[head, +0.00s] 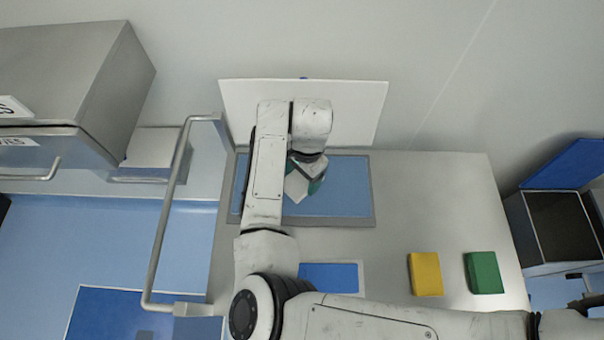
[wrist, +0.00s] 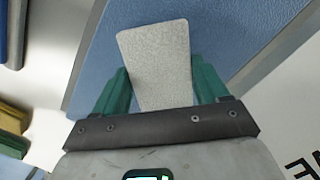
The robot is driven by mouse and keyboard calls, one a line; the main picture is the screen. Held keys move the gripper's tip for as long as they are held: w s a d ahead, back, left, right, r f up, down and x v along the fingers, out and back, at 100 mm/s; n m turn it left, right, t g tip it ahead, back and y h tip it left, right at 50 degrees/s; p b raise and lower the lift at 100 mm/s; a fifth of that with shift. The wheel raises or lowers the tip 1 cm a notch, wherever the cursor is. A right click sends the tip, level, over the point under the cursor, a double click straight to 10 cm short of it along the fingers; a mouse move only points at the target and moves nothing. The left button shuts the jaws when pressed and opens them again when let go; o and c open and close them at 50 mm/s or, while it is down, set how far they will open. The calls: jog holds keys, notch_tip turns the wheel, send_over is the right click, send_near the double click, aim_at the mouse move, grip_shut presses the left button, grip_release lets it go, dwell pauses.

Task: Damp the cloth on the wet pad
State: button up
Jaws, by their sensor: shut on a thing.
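A pale grey-white cloth (head: 296,188) is held between the green fingers of my gripper (head: 305,178). In the wrist view the cloth (wrist: 158,62) stands out flat and stiff beyond the fingers (wrist: 161,85), which are shut on it. The blue wet pad (head: 345,188) lies in a grey-edged tray at the back of the steel table. In the wrist view the pad (wrist: 235,35) fills the ground behind the cloth. The cloth is over the pad; I cannot tell whether it touches. My arm hides part of the pad's left side.
A yellow cloth (head: 425,274) and a green cloth (head: 484,272) lie on the table (head: 440,200) at the front right. A smaller blue piece (head: 330,277) lies in front of the pad. A white panel (head: 350,105) stands behind the pad, and a metal rail (head: 165,220) runs at the left.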

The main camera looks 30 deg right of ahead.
aim_at(300, 180)
jog(key=shift+f, duration=0.35)
jog(key=shift+r, duration=0.15)
dwell(0.7)
jog(key=shift+r+p, duration=1.7)
jog(key=shift+r, duration=1.7)
jog(key=shift+f, duration=0.1)
